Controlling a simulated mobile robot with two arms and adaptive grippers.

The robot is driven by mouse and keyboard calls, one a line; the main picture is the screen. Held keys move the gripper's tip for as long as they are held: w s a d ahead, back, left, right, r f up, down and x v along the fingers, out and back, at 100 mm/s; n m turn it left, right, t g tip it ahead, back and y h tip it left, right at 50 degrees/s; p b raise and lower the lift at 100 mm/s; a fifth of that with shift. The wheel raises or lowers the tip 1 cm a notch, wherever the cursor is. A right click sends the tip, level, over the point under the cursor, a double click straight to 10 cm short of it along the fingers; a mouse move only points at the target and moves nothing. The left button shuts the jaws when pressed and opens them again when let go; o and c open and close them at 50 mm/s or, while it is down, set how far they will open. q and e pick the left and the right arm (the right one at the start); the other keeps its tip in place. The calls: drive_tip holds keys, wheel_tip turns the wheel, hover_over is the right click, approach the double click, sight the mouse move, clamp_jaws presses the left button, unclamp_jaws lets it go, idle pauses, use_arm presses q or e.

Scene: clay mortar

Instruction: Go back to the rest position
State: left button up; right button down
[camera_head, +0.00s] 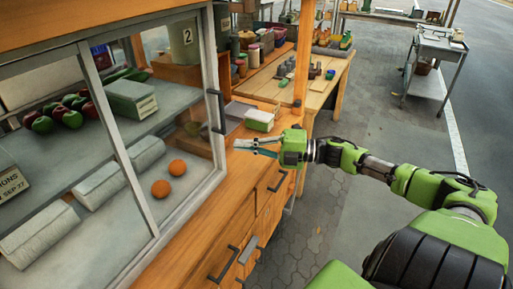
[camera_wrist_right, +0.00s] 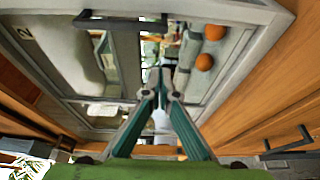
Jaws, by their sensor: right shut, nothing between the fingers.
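My right arm comes in from the right in the head view, and my right gripper (camera_head: 256,146) is above the wooden counter, beside the glass cabinet (camera_head: 150,228). In the right wrist view the fingers of my right gripper (camera_wrist_right: 159,75) meet at the tips, shut and empty. The cabinet's dark handle (camera_head: 215,111) is just left of the gripper in the head view; a dark handle also shows in the right wrist view (camera_wrist_right: 120,19). My left gripper is not in view.
Two oranges (camera_head: 177,167) and rolled cloths sit behind the glass. A small green-and-white box (camera_head: 259,121) stands on the counter behind the gripper. Drawer handles (camera_head: 277,181) stick out below. A metal cart (camera_head: 436,61) stands at the back right. Open pavement (camera_head: 378,115) lies right of the counter.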

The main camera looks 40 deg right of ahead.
drive_tip(key=v, duration=0.3)
drive_tip(key=shift+s+d+r, duration=0.1)
drive_tip(key=shift+s, duration=0.25)
